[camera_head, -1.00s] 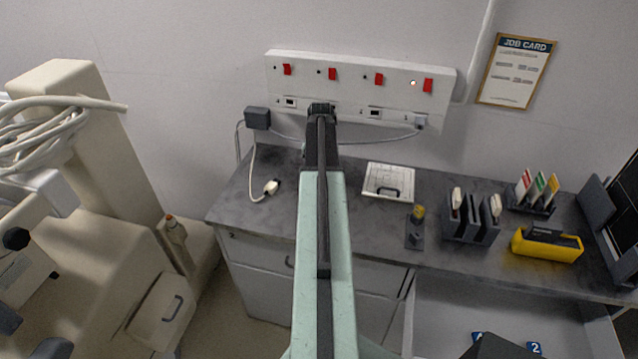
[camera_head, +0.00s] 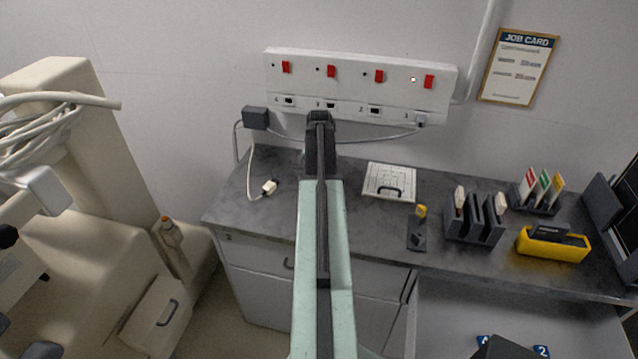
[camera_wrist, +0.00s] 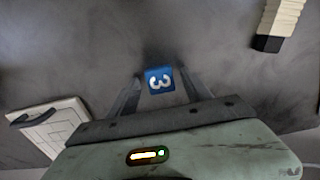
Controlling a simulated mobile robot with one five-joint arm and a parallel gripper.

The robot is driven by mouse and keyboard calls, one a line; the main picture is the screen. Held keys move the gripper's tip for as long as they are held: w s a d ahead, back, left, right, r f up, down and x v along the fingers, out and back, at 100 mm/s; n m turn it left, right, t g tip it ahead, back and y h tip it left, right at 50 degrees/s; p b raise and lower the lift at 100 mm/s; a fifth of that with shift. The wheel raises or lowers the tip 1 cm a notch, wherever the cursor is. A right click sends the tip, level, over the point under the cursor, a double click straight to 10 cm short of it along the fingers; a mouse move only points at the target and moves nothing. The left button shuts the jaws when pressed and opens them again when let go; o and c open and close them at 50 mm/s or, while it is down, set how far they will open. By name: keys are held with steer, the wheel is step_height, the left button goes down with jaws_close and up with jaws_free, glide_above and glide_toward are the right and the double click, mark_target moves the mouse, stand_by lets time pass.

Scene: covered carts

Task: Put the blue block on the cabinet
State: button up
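The blue block (camera_wrist: 160,80), with a white 3 on its face, shows in the wrist view between the two fingers of my gripper (camera_wrist: 160,85). A finger lies close along each side of it. I cannot tell whether they press on it or leave a narrow gap. The block is over or on the dark grey top, with a dark shadow around it. In the head view my gripper (camera_head: 320,116) is above the back of the grey-topped cabinet (camera_head: 270,222), near the wall; my arm hides the block there.
A white plug (camera_head: 269,187) and a white panel with a handle (camera_head: 389,182) lie on the top, either side of my arm. Dark holders (camera_head: 474,222) and a yellow-and-black tool (camera_head: 552,246) stand to the right. A beige machine is left.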

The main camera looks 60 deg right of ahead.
step_height(320, 180, up, 12)
steer(key=p, duration=1.2)
steer(key=shift+r, duration=0.15)
steer(key=w+a+n, duration=0.3)
steer(key=w+a, duration=0.4)
steer(key=a, duration=0.6)
steer(key=w+a+n, duration=0.3)
steer(key=w+a, duration=0.5)
steer(key=a, duration=0.4)
steer(key=a+n, duration=0.8)
steer(key=a, duration=2.6)
steer(key=shift+w+n, duration=0.25)
steer(key=shift+n, duration=0.05)
